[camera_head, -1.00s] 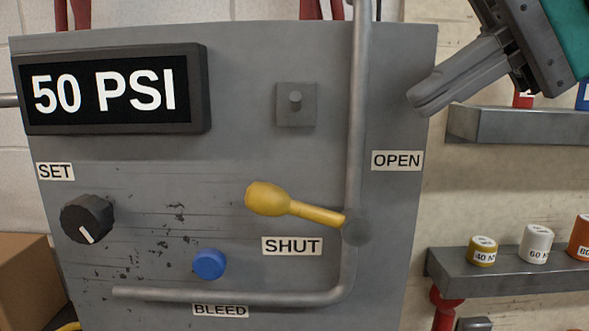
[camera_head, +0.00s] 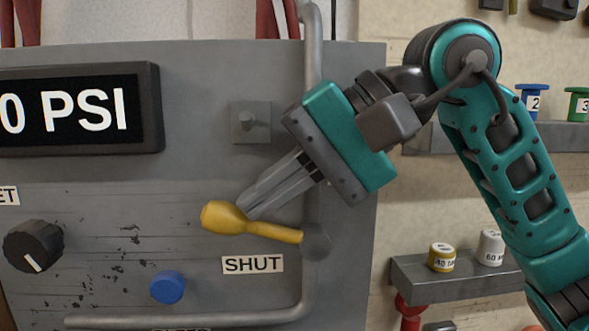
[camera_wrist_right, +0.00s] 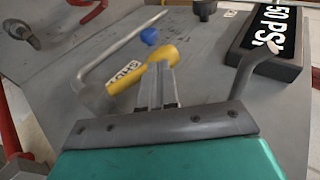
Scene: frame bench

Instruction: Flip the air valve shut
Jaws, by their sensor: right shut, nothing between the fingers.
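The yellow valve lever (camera_head: 232,220) points left from its round grey pivot (camera_head: 316,239) on the pipe, tilted slightly up at its knob end, just above the SHUT label (camera_head: 252,264). My right gripper (camera_head: 250,208) is shut and empty. Its fingertips are at the upper side of the lever, close to the knob; whether they touch it I cannot tell. In the right wrist view the fingers (camera_wrist_right: 160,72) overlap part of the yellow lever (camera_wrist_right: 166,54). The left gripper is not in view.
The panel also carries a black knob (camera_head: 33,246), a blue button (camera_head: 168,287), a pressure display (camera_head: 85,110) and a small square stud plate (camera_head: 250,122). The grey pipe (camera_head: 313,80) runs down past the pivot. A shelf (camera_head: 400,275) with small labelled caps stands at right.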

